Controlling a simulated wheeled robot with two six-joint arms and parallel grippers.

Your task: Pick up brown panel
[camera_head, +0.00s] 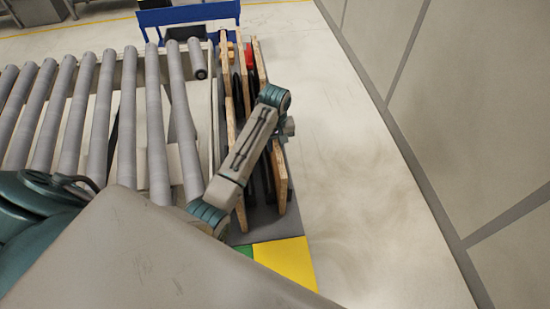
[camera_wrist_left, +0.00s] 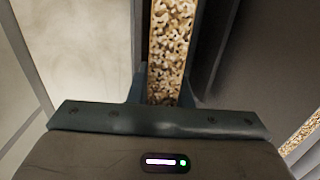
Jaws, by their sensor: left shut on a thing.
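The wrist view shows my left gripper (camera_wrist_left: 166,90) shut on the edge of a panel (camera_wrist_left: 172,45). This edge has a speckled brown particle-board look, with one finger on each side. In the head view, several upright panels with light brown edges stand side by side in a rack; the rightmost one (camera_head: 279,175) is partly behind my arm. The head view does not show my left fingers clearly, as the arm's end covers them, so I cannot tell for certain which panel is held there. My right gripper is not in view.
A roller conveyor (camera_head: 105,110) runs along the left of the rack. A blue frame (camera_head: 188,14) stands behind it. A yellow block (camera_head: 285,262) and a green patch lie at the rack's near end. Open floor (camera_head: 360,190) lies to the right, up to a grey wall (camera_head: 450,90).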

